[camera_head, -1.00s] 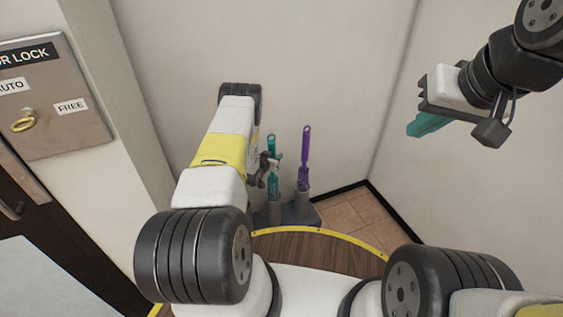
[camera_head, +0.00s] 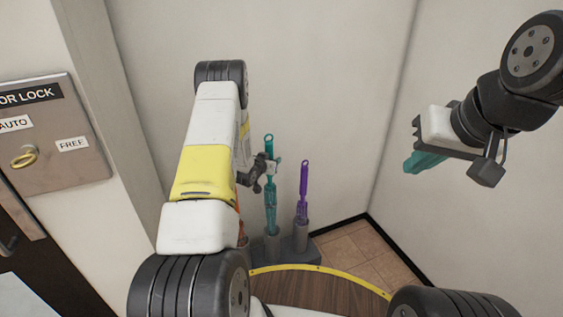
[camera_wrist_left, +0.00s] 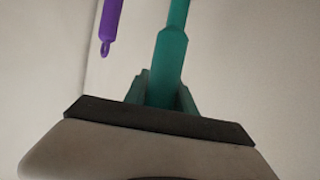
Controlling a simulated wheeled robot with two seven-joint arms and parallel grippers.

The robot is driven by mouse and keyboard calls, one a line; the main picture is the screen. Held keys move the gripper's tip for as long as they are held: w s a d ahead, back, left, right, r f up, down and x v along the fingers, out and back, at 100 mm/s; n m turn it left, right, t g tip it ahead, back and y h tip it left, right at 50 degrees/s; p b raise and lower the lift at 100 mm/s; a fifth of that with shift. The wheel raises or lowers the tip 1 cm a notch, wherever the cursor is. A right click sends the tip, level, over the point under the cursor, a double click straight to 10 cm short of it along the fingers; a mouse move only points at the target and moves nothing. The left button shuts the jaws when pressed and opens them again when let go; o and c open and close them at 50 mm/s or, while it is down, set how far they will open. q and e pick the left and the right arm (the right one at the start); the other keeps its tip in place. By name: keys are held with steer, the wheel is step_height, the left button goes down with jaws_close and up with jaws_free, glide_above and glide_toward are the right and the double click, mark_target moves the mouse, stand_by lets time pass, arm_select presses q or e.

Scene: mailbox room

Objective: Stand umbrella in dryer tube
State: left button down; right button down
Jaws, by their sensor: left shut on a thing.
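A teal umbrella (camera_head: 270,205) stands nearly upright at the dryer stand (camera_head: 302,240). My left gripper (camera_head: 264,172) is shut on its upper part, below the handle loop. In the left wrist view the teal umbrella (camera_wrist_left: 168,65) runs up from between the fingers (camera_wrist_left: 162,92). Its lower end meets the mouth of a grey tube (camera_head: 272,242); I cannot tell how far inside it is. A purple umbrella (camera_head: 303,192) stands in the tube to the right. My right gripper (camera_head: 424,162) is raised at the right, away from the stand; its finger gap is unclear.
Walls rise close behind and to the right of the stand. A door-lock panel (camera_head: 57,135) is at the left. A yellow curved floor edge (camera_head: 330,270) lies in front.

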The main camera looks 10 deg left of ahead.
mark_target(270, 136)
arm_select(q)
step_height(270, 136, up, 11)
steer(key=shift+f, duration=0.2)
steer(key=shift+r, duration=0.45)
steer(key=shift+d, duration=0.1)
